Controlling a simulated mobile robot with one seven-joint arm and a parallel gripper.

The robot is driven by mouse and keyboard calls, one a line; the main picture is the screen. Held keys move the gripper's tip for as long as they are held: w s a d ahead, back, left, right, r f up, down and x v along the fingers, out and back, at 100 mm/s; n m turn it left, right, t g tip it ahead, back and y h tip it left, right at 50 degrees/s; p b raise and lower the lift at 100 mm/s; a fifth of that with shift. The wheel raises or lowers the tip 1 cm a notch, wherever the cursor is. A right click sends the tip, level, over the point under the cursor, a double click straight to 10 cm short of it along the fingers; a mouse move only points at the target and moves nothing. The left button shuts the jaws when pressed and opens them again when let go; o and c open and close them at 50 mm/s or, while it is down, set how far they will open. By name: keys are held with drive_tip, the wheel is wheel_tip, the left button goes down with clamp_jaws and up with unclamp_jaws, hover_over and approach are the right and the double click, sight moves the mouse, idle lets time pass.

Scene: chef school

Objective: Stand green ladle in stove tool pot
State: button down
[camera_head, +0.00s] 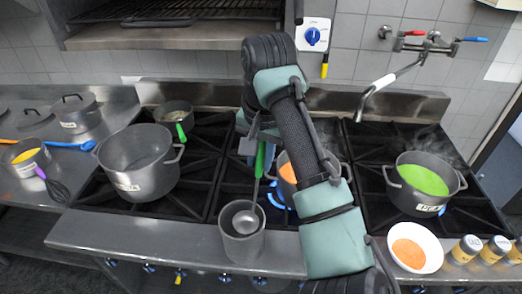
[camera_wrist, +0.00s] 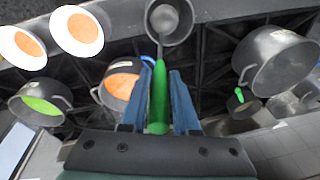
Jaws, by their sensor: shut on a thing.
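My gripper (camera_wrist: 158,98) is shut on the green handle of the green ladle (camera_wrist: 158,88). In the head view the green handle (camera_head: 260,160) hangs steeply below my gripper (camera_head: 257,145), which is partly hidden by my arm. The ladle's grey bowl (camera_head: 245,221) shows within the mouth of the stove tool pot (camera_head: 241,247), a grey cylinder at the stove's front edge. The wrist view also shows the bowl within the rim of the tool pot (camera_wrist: 182,33). I cannot tell how deep the bowl sits or whether it touches the pot.
A large grey pot (camera_head: 140,172) stands left, with a small pan (camera_head: 174,114) holding a green-handled tool behind it. A pot of orange soup (camera_head: 287,172) is partly behind my arm. A green soup pot (camera_head: 424,178), white bowl (camera_head: 415,246) and several jars (camera_head: 466,249) stand right.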

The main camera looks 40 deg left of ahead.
drive_tip(key=shift+a+f+b, duration=0.2)
drive_tip(key=shift+f+b, duration=0.3)
drive_tip(key=shift+f, duration=1.05)
drive_tip(key=shift+a+f+b, duration=0.2)
drive_tip(key=shift+f+b, duration=0.35)
drive_tip(key=shift+f, duration=0.95)
drive_tip(key=shift+a+f+b, duration=0.2)
drive_tip(key=shift+f+b, duration=0.3)
drive_tip(key=shift+f, duration=1.05)
drive_tip(key=c, duration=0.6)
unclamp_jaws()
drive_tip(key=shift+r, duration=0.1)
wheel_tip(320, 180, up, 12)
drive_tip(key=r, duration=0.1)
hover_over(256, 192)
drive_tip(key=s+d, duration=0.2)
drive_tip(key=shift+d+f, duration=0.2)
drive_tip(key=shift+f, duration=0.05)
